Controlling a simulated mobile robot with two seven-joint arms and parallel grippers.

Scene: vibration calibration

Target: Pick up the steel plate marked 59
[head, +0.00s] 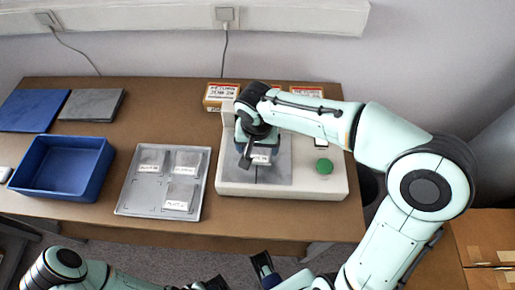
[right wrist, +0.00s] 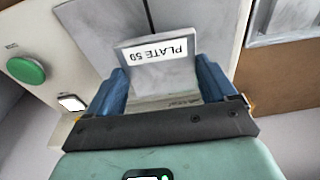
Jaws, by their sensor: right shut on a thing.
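The steel plate marked 59 (right wrist: 183,70) is a grey square plate with a white label reading PLATE 59, which appears upside down in the right wrist view. My right gripper (right wrist: 165,90) is shut on it, with a blue finger at each side. In the head view the right gripper (head: 252,150) is over the grey bed of the white machine (head: 234,185), and the plate's label (head: 260,159) shows just beside it. I cannot tell if the plate touches the bed. Part of my left arm and a dark, blue-edged finger (head: 264,268) show at the bottom; its opening is unclear.
A grey tray (head: 132,206) with 3 labelled plates lies left of the machine. A blue bin (head: 64,167) stands further left, with flat blue and grey items (head: 92,105) behind it. The machine has a green button (head: 324,166). Small labelled boxes (head: 221,94) stand behind it.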

